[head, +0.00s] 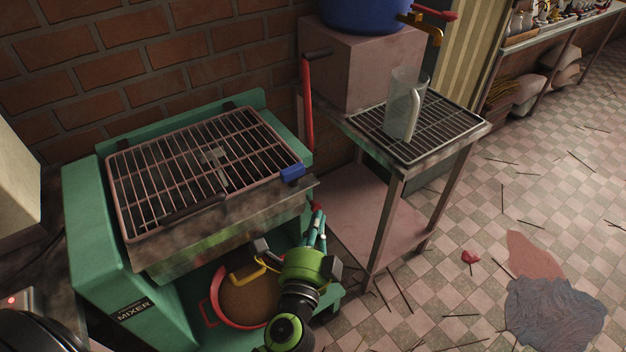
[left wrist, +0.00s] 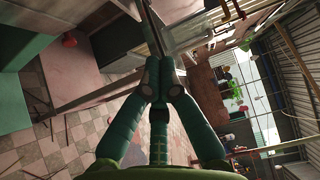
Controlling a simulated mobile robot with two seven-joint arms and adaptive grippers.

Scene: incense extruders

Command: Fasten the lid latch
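The green mixer (head: 90,215) stands at the left of the head view, marked "MIXER". Its barred lid (head: 150,175) lies down over the top, with a dark bar along its front edge. A small blue piece (head: 292,173) sits at the lid's front right corner; it may be the latch, but I cannot tell if it is fastened. My left gripper (head: 317,222) is below and right of the blue piece, beside the mixer's front. Its teal fingers are together and look empty; they also show in the left wrist view (left wrist: 160,72). My right gripper is not in view.
A red-rimmed round pan (head: 214,312) sits low in the mixer, close left of my left gripper. A metal stand (head: 440,150) with a clear jug (head: 402,108) is to the right. A red lever (head: 308,105) rises behind. Thin sticks lie on the tiled floor.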

